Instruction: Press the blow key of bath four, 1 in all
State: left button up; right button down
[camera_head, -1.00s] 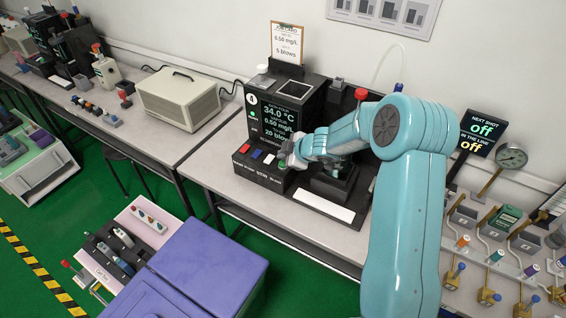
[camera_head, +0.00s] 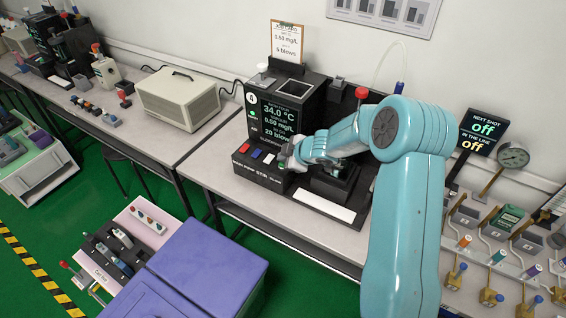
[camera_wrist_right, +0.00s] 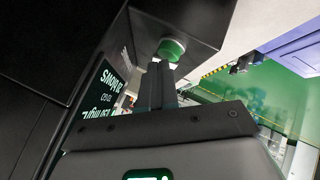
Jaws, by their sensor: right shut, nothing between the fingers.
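Bath four is a black unit marked 4, and its lit screen (camera_head: 275,116) reads 34.0 °C, 0.50 mg/L and 20 blows. On its low front key panel (camera_head: 258,178) are a red key (camera_head: 244,148), a blue key (camera_head: 256,154) and a pale key (camera_head: 269,158). A green key (camera_wrist_right: 171,48) shows in the right wrist view; the gripper largely hides it in the head view. My right gripper (camera_head: 291,161) is shut and empty at the panel's right end. Its fingertips (camera_wrist_right: 160,66) are close by the green key; I cannot tell whether they touch. My left gripper is not in view.
A red-topped part (camera_head: 361,93) and a dark stand (camera_head: 335,184) are beside my right forearm. A clipboard (camera_head: 287,42) stands behind the bath. A beige box (camera_head: 178,98) is to the left. A purple cabinet (camera_head: 210,262) stands in front, over green floor.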

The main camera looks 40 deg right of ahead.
jog(key=shift+f, duration=0.25)
dwell(0.4)
jog(key=shift+r+p, duration=0.85)
jog(key=shift+r, duration=0.05)
notch_tip(320, 180, up, 5)
jog(key=p, duration=0.5)
jog(key=shift+r+p, duration=0.1)
jog(key=shift+p, duration=0.2)
dwell(0.3)
